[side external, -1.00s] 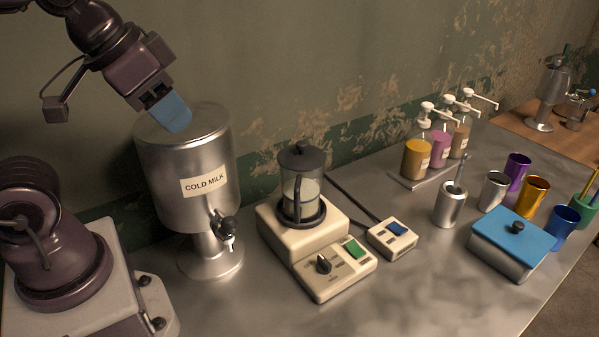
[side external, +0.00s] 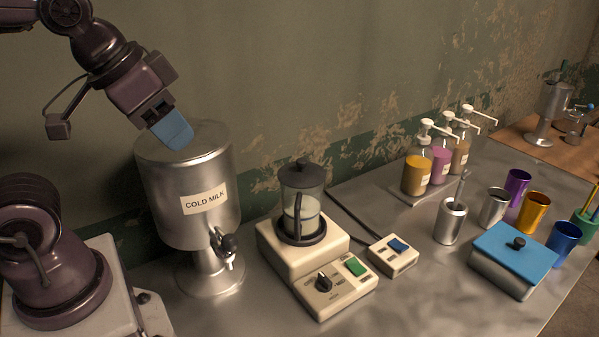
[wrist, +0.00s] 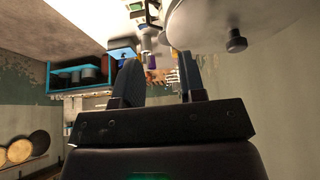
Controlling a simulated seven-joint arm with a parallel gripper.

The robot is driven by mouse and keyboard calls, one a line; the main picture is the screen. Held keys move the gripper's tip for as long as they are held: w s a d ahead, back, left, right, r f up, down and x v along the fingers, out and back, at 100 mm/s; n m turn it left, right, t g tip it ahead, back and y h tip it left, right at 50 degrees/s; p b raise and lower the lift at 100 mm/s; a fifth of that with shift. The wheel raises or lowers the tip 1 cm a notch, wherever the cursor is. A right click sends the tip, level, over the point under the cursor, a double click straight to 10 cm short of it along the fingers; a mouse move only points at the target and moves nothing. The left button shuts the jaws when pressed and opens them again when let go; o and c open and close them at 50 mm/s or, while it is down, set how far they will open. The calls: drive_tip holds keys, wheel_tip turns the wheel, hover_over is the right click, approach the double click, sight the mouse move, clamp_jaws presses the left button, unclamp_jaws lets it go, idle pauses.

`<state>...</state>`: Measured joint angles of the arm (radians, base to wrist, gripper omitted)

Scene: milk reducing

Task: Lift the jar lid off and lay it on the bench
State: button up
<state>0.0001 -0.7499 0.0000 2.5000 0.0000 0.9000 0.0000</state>
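The glass jar (side external: 301,207) stands upright on a cream base unit (side external: 283,241) in the middle of the bench, with pale liquid inside. Its dark round lid (side external: 303,174), with a small knob on top, sits on the jar. My gripper (side external: 175,132) is up at the left, in front of the top of the metal milk dispenser in the side view, well left of the jar and higher than its lid. In the wrist view my gripper's (wrist: 158,58) two fingers are apart with nothing held between them. I cannot make out the lid clearly in the wrist view.
The COLD MILK dispenser (side external: 188,195) stands between my arm and the jar. A small box with a blue button (side external: 393,256) sits right of the base. Pump bottles (side external: 440,166), metal cups and a blue-lidded box (side external: 514,262) stand further right. Bare bench (side external: 420,300) lies in front.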

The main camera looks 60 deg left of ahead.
drive_tip(key=shift+o, duration=0.3)
drive_tip(key=shift+o, duration=1.1)
drive_tip(key=w+m+g+y, duration=0.1)
drive_tip(key=w+m, duration=0.1)
drive_tip(key=w+f+m+g+y, duration=0.1)
drive_tip(key=m+g, duration=0.1)
drive_tip(key=w+m+g+y, duration=0.1)
drive_tip(key=w+m, duration=0.1)
drive_tip(key=shift+w+f, duration=0.3)
drive_tip(key=shift+f, duration=0.1)
drive_tip(key=m+t+y, duration=0.1)
drive_tip(key=m+y, duration=1.2)
drive_tip(key=m, duration=0.1)
approach(304, 162)
drive_tip(key=x, duration=0.4)
drive_tip(key=shift+w+a+f, duration=0.15)
drive_tip(key=shift+a+f, duration=0.05)
drive_tip(key=shift+a, duration=0.15)
drive_tip(key=shift+x, duration=2.6)
